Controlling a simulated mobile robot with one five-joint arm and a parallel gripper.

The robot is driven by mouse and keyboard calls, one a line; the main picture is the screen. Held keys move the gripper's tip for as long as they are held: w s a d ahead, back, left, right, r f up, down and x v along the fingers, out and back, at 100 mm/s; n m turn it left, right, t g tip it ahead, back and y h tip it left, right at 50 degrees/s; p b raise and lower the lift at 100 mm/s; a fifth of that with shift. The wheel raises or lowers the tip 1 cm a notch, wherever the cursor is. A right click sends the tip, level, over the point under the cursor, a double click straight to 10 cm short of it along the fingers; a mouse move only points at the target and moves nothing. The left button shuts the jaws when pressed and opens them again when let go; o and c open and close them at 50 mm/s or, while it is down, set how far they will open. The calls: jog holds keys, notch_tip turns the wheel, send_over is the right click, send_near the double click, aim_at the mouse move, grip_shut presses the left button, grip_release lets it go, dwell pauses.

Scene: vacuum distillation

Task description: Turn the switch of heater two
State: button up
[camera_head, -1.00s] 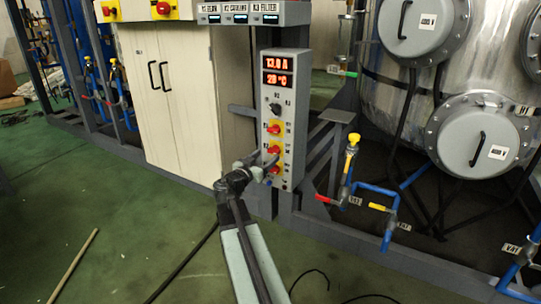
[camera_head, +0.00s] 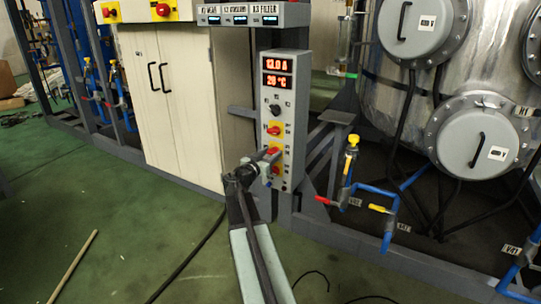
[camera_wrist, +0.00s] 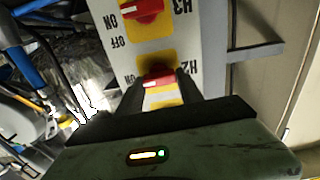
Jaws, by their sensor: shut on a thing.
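The heater two switch is a red knob on a yellow plate, marked H2, on the grey control panel. In the wrist view the red knob (camera_wrist: 158,78) sits between my dark fingertips, its white mark to the left. The print appears upside down there. My gripper (camera_wrist: 160,92) is shut on this knob. In the head view the knob (camera_head: 274,151) is the middle one of the red knobs, and my gripper (camera_head: 266,158) reaches it from the lower left. The fingers partly hide the knob and its plate.
The H3 knob (camera_wrist: 142,10) is close to the held one. A dark selector (camera_head: 275,109) and red displays (camera_head: 277,73) are higher on the panel. A beige cabinet (camera_head: 180,100) stands left. Blue pipes (camera_head: 375,190) with valves are right. The green floor is mostly open.

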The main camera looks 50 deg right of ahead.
jog(key=n, duration=0.8)
jog(key=shift+w+n, duration=0.15)
jog(key=shift+n, duration=0.15)
jog(key=n, duration=0.4)
jog(key=shift+f+n, duration=0.1)
jog(key=shift+n, duration=2.4)
jog(key=o, duration=1.4)
